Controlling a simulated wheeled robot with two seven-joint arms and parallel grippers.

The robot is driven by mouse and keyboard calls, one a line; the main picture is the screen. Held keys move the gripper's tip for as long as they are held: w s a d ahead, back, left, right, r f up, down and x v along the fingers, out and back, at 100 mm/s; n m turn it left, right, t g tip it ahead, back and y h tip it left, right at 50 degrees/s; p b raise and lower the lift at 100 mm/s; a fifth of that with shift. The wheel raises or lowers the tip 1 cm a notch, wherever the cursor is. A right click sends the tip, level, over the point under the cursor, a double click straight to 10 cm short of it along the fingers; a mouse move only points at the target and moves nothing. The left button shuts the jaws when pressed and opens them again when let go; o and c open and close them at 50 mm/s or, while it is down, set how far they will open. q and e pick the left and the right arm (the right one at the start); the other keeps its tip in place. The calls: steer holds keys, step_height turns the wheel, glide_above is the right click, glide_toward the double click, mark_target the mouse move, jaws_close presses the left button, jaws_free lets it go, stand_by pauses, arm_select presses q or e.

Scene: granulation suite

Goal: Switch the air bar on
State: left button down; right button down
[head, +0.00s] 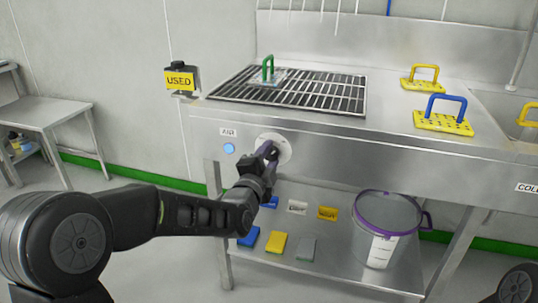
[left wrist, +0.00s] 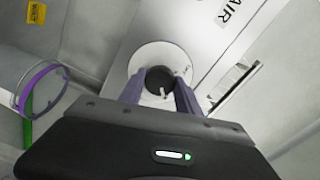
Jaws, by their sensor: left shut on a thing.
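The air bar's black knob (left wrist: 160,78) sits on a round white dial plate (head: 284,149) on the front of the steel bench. In the left wrist view the knob stands between the purple fingers of my left gripper (left wrist: 158,95), which is shut on it. A small white mark shows low on the knob. In the head view my left gripper (head: 267,152) covers the knob. The AIR label (head: 228,132) is left of the dial, with a round light-blue lamp or button (head: 229,148) below it; I cannot tell whether it is lit. My right gripper is not in view.
A black grate (head: 295,92) with a green-handled block (head: 267,76) is on the bench top. Yellow blocks with handles (head: 443,121) stand to its right. The lower shelf holds a clear bucket (head: 387,225) and several coloured pads. A USED sign (head: 179,81) is at the left wall.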

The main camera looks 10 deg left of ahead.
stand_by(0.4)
arm_select(q)
steer(key=c, duration=0.9)
jaws_free()
steer(key=shift+o, duration=0.2)
steer(key=s+p, duration=0.1)
steer(key=s, duration=0.6)
steer(key=shift+s+a, duration=0.25)
steer(key=shift+s, duration=0.15)
